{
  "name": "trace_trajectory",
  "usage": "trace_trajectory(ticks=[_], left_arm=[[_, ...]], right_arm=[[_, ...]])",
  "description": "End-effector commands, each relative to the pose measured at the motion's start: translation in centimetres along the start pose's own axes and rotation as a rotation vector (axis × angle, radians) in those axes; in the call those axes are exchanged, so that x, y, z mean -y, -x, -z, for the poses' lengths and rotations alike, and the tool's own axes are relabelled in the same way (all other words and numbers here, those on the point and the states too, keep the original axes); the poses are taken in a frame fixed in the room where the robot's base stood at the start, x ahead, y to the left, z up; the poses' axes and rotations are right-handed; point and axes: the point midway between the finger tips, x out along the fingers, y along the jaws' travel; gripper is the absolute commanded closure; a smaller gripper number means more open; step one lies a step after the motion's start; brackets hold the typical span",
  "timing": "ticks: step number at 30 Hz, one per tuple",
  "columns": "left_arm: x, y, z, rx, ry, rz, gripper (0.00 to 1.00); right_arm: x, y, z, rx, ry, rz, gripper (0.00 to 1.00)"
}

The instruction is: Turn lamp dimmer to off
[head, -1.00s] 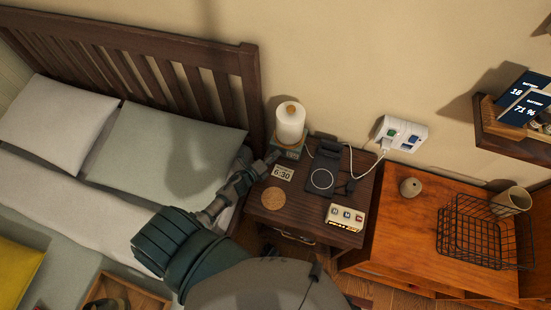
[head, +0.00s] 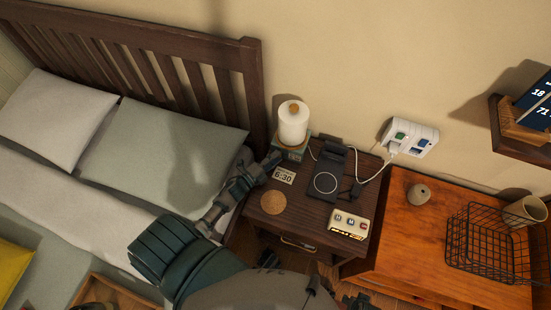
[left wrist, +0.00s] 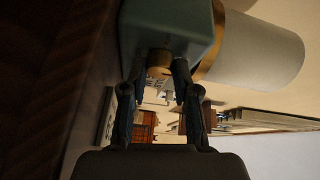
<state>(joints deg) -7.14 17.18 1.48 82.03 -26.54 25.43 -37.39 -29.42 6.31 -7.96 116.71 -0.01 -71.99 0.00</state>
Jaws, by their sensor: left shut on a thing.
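The lamp has a white cylindrical shade (head: 293,122) and a teal box base (head: 290,156), and stands at the back left of the nightstand (head: 300,215). My left gripper (head: 274,158) reaches in from the left to the front of that base. In the left wrist view, the teal base (left wrist: 165,25) is close above the fingers. A round brass-coloured dimmer knob (left wrist: 158,62) sits on it. The left gripper (left wrist: 156,78) is shut on this knob, with one finger on each side. The knob's setting cannot be read.
A 6:30 clock card (head: 284,176), a cork coaster (head: 272,202), a black charging stand (head: 327,182) and a small button box (head: 349,224) share the nightstand. A cable runs to the wall outlet (head: 410,138). The bed (head: 180,150) is left, a wire basket (head: 485,245) right.

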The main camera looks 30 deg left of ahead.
Motion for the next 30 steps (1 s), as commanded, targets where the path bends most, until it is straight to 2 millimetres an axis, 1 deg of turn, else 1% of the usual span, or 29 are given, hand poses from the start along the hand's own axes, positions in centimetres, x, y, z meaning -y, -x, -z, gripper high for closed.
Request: trace_trajectory(ticks=[1, 9, 10, 11, 12, 13, 20, 23, 26, 30], left_arm=[[-0.3, 0.1, -0.2, 0.006, 0.003, -0.006, 1.0], [-0.3, 0.2, -0.2, 0.006, 0.003, -0.008, 1.0], [-0.4, 0.2, -0.2, 0.006, 0.003, -0.008, 0.68], [-0.4, 0.2, -0.2, 0.006, 0.003, -0.008, 0.6], [-0.4, 0.2, -0.2, 0.006, 0.003, -0.008, 0.51], [-0.4, 0.2, -0.2, 0.005, 0.003, -0.008, 0.46], [-0.3, 0.1, -0.1, 0.003, 0.002, -0.005, 0.46], [-0.3, 0.4, -0.1, 0.002, 0.002, -0.005, 0.46], [-0.3, 1.5, 0.0, 0.002, 0.002, -0.006, 0.46], [-0.4, 4.4, -0.1, 0.003, 0.003, -0.008, 0.46]], right_arm=[[0.0, 0.0, 0.0, 0.001, 0.0, 0.0, 0.45], [0.0, 0.0, 0.0, 0.001, 0.0, 0.0, 0.45], [0.0, 0.0, 0.0, 0.001, 0.0, 0.0, 0.45], [0.0, 0.0, 0.0, 0.001, 0.0, 0.0, 0.45], [0.0, 0.0, -0.1, 0.001, 0.0, 0.0, 0.45], [0.0, 0.0, -0.1, 0.001, 0.0, 0.0, 0.45], [0.0, 0.0, 0.0, 0.0, 0.0, 0.0, 0.45], [0.0, 0.0, 0.1, -0.002, 0.001, 0.0, 0.45], [0.0, 0.0, 0.1, -0.001, 0.001, 0.0, 0.45], [0.0, 0.0, 0.0, -0.001, 0.001, 0.0, 0.45]])
